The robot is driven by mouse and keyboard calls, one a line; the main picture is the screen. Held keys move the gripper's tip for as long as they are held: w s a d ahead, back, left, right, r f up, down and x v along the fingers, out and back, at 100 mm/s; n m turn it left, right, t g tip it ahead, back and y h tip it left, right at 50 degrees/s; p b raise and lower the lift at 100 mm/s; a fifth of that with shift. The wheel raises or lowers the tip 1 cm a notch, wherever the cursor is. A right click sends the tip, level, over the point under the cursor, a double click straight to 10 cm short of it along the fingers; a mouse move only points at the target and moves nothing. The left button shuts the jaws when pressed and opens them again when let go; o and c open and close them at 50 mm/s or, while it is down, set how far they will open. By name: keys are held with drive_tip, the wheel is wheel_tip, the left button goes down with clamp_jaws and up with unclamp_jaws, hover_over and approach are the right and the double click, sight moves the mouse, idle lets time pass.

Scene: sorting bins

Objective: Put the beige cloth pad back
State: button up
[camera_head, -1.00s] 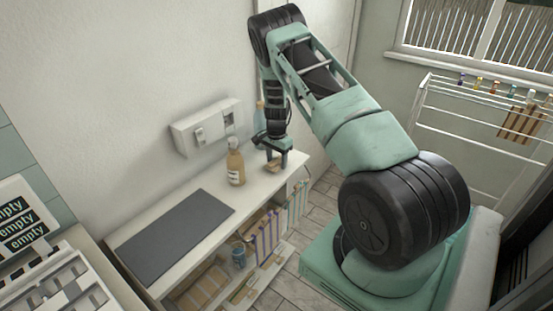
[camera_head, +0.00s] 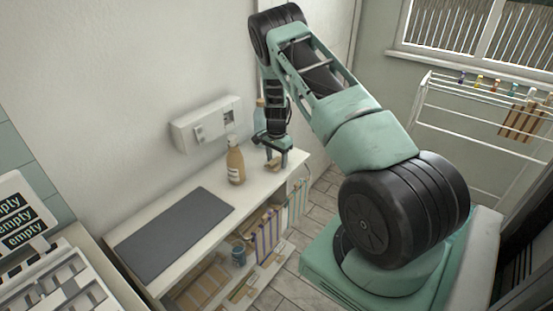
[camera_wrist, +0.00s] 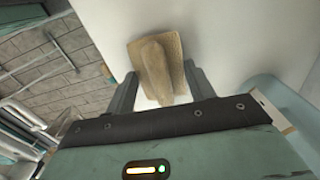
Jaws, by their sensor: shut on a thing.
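The beige cloth pad (camera_wrist: 157,65) sits between the two fingers of my gripper (camera_wrist: 160,76) in the wrist view, with a raised fold along its middle. My gripper is shut on it. Behind the pad is the white shelf top (camera_wrist: 225,35). In the head view my gripper (camera_head: 277,161) points down over the far right end of the white shelf unit (camera_head: 208,178). The pad is small and mostly hidden by the fingers there. I cannot tell whether the pad is clear of the surface.
An amber bottle (camera_head: 236,166) stands on the shelf top left of my gripper, and a blue bottle (camera_head: 259,116) stands behind it. A dark grey mat (camera_head: 175,234) covers the near part. Lower shelves hold a can (camera_head: 239,254) and striped items. A drying rack (camera_head: 470,125) stands right.

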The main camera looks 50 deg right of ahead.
drive_tip(key=shift+f, duration=0.25)
drive_tip(key=o, duration=1)
drive_tip(key=shift+o, duration=0.2)
wheel_tip(320, 180, up, 17)
drive_tip(key=b, duration=0.3)
drive_tip(key=shift+r, duration=0.2)
